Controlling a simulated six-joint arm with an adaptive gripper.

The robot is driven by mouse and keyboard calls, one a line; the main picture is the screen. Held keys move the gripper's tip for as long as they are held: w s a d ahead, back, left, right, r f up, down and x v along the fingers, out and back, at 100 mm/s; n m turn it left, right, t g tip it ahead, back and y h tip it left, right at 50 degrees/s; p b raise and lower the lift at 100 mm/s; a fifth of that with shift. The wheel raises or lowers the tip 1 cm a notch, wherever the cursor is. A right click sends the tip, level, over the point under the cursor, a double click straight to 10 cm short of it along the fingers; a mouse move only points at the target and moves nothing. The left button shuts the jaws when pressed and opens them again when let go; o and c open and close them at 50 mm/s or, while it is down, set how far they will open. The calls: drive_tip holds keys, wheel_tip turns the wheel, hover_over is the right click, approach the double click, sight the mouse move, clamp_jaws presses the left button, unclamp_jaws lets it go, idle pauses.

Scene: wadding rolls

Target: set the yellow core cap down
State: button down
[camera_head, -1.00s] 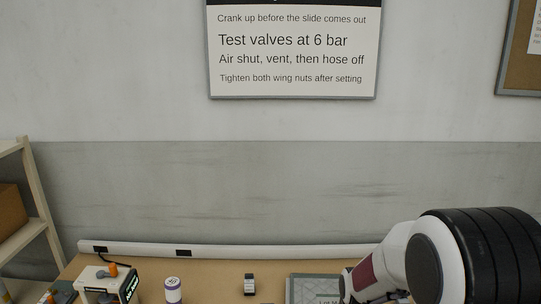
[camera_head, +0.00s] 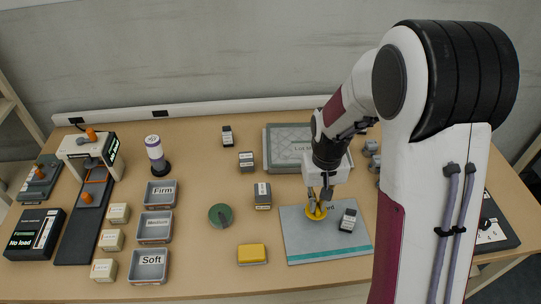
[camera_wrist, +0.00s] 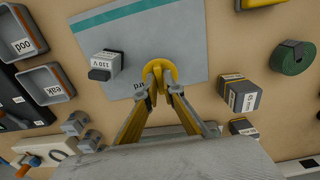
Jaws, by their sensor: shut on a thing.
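The yellow core cap (camera_head: 313,215) is a round disc with a raised middle, at the left part of a grey mat (camera_head: 300,245) with a teal stripe. My gripper (camera_head: 319,204) points down and is shut on the cap. In the wrist view the cap (camera_wrist: 160,64) sits between the fingertips, over the mat (camera_wrist: 185,50). I cannot tell whether the cap touches the mat or is just above it. The gripper covers part of the mat's printed word; only its end shows.
A small labelled block (camera_head: 348,220) stands on the mat just right of the cap. A dark block (camera_head: 263,196), a green roll (camera_head: 220,215) and a yellow block (camera_head: 252,254) lie to the left. A grey tray (camera_head: 284,146) is behind. The mat's front strip is clear.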

drive_tip(key=w+r, duration=0.5)
drive_tip(key=w, duration=0.5)
drive_tip(key=shift+w+a+r, duration=0.15)
drive_tip(key=shift+w+a, duration=0.1)
drive_tip(key=shift+a, duration=0.2)
drive_tip(key=shift+f, duration=2)
drive_tip(key=shift+f, duration=0.1)
drive_tip(key=shift+f, duration=1.95)
drive_tip(key=shift+f, duration=0.1)
